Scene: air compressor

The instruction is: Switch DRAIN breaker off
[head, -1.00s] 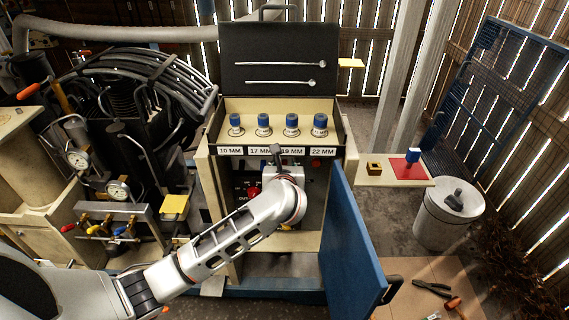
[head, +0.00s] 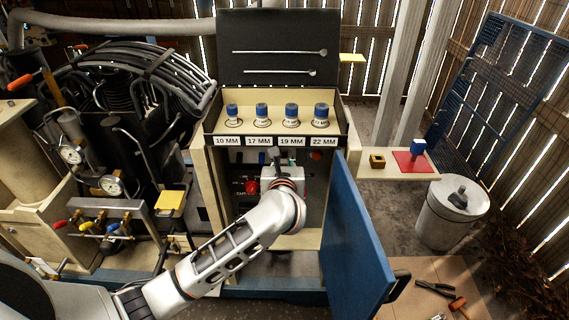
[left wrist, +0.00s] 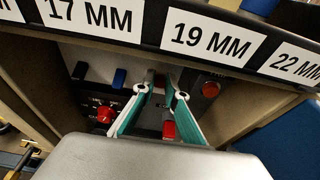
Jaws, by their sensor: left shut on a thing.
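The breaker panel is inside the open cabinet; in the left wrist view it shows a black breaker handle (left wrist: 80,70), a blue handle (left wrist: 119,78) and a dark reddish handle (left wrist: 160,82). My left gripper (left wrist: 161,88) reaches into the panel with its teal fingers on both sides of the dark reddish handle, shut on it. A red part (left wrist: 168,130) shows lower between the fingers. I cannot read any DRAIN label. In the head view my left gripper (head: 274,160) is in the cabinet opening, and its wrist hides much of the panel. My right gripper is not in view.
A red round button (left wrist: 211,88) and a red knob (left wrist: 105,115) flank the fingers. The socket tray (head: 270,142) overhangs the panel closely. The blue door (head: 355,245) stands open at right. Hoses and gauges crowd the left.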

